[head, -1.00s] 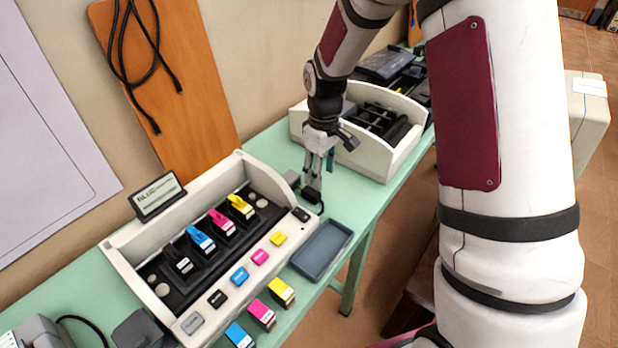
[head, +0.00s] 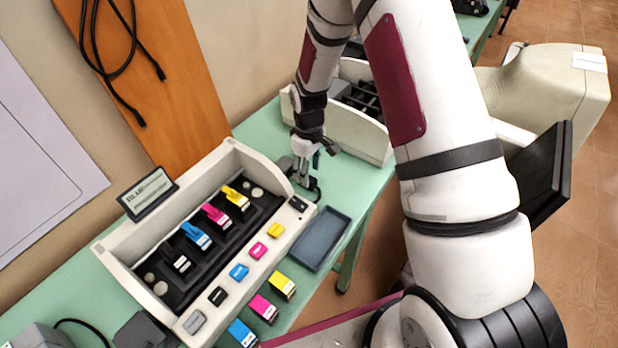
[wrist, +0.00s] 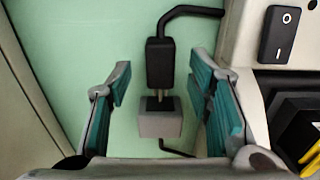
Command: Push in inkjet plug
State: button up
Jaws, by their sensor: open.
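The inkjet plug (wrist: 160,62) is black, with a black cable leaving its top and metal pins facing a small grey socket block (wrist: 160,124). Both lie on the green table in the wrist view. The pins reach the dark top of the socket, with a gap between the two bodies; I cannot tell how deep they sit. My gripper (wrist: 160,72) is open, its teal-padded fingers on either side of the plug and socket, apart from both. In the head view my gripper (head: 304,178) is low beside the inkjet printer (head: 222,160), largely hiding the plug and socket.
The printer's black switch (wrist: 282,34) is right of my fingers in the wrist view. A blue-grey tray (head: 322,238) lies in front of the printer. Another open white machine (head: 345,125) stands behind my gripper. Cartridges (head: 272,298) lie at the table's front.

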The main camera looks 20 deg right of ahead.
jog(key=shift+f, duration=2)
jog(key=shift+c, duration=0.3)
grip_shut()
